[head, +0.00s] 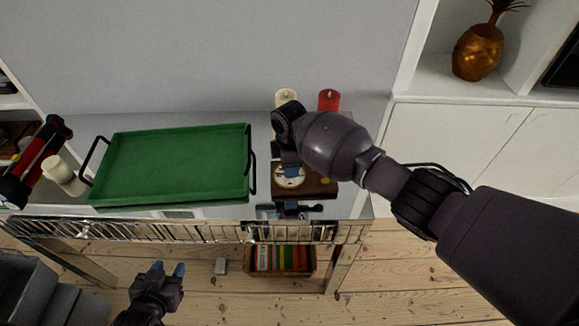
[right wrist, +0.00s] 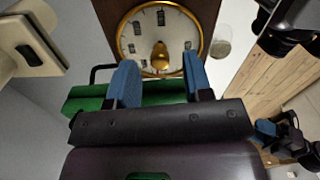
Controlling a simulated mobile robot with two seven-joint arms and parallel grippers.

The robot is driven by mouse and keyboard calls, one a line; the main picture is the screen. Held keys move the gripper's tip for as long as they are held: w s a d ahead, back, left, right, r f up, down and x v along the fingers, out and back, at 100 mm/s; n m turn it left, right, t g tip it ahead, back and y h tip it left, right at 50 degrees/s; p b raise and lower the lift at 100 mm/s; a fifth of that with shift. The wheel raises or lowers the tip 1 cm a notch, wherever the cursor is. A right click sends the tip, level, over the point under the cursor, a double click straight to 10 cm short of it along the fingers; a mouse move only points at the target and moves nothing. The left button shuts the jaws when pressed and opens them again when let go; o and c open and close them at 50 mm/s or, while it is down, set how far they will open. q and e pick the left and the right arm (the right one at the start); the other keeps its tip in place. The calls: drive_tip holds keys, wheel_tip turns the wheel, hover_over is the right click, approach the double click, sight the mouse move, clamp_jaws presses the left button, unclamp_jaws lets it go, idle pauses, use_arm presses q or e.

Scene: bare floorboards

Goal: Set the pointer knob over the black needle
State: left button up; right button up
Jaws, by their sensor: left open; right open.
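The pointer knob (right wrist: 160,56) is gold and stands at the middle of a round white dial with a gold rim (right wrist: 198,22). Several dark marks lie on the dial face; I cannot tell which is the black needle. The dial (head: 290,180) sits on a brown board (head: 318,188) at the table's right end. My right gripper (right wrist: 158,82) is open, its blue fingers apart near the knob; I cannot tell whether either touches it. In the head view, this gripper (head: 289,163) partly covers the dial. My left gripper (head: 169,270) is open and empty, low in front of the table.
A green tray (head: 120,170) with black handles fills the table's middle. A cream candle (head: 286,97) and a red candle (head: 328,99) stand behind the board. A dark and blue object (head: 298,208) lies at the front edge. A basket of books (head: 280,260) is below.

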wheel_tip(320, 180, up, 9)
drive_tip(key=shift+p, duration=0.3)
idle(0.5)
